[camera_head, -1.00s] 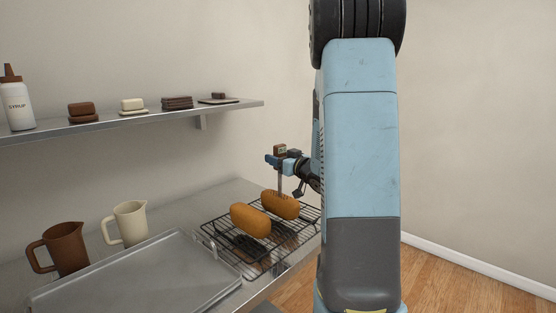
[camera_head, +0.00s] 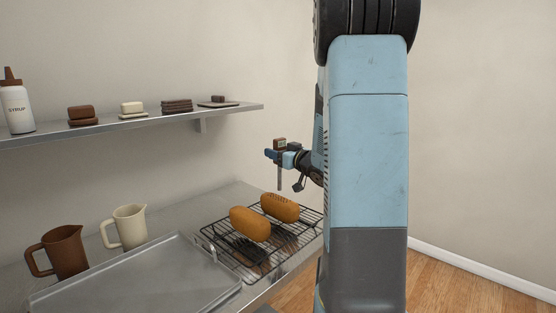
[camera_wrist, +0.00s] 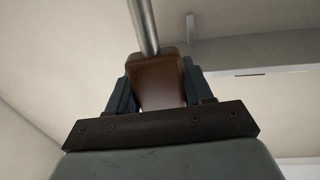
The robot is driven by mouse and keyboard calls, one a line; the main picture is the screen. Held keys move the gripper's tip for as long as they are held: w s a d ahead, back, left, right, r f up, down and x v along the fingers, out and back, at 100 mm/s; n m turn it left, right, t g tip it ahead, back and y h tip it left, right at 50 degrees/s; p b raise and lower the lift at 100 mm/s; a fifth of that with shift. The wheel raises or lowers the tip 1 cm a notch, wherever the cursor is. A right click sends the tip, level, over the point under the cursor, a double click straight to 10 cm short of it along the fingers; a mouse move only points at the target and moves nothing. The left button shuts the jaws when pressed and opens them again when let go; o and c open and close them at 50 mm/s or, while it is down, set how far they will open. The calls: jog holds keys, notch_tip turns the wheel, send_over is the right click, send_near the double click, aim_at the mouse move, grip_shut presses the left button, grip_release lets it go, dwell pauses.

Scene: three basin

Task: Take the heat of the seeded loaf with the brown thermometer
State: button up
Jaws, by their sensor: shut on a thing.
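My gripper (camera_head: 281,156) is shut on the brown thermometer (camera_head: 280,144) and holds it upright above the wire rack. Its metal probe (camera_head: 280,178) points down, with the tip a little above the far loaf (camera_head: 280,207) and apart from it. That loaf has small dark marks along its top that look like seeds. The near loaf (camera_head: 250,224) looks plain and lies to its left. In the wrist view the thermometer's brown body (camera_wrist: 158,82) sits between both fingers, and its probe (camera_wrist: 142,22) runs out of the top of the picture.
Both loaves lie on a black wire rack (camera_head: 220,240). A metal tray (camera_head: 130,285), a brown jug (camera_head: 66,250) and a cream jug (camera_head: 130,226) stand to the left. A wall shelf (camera_head: 150,120) above holds a syrup bottle (camera_head: 17,108) and several small items.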

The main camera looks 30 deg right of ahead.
aim_at(282, 142)
jog(key=shift+r, duration=1.9)
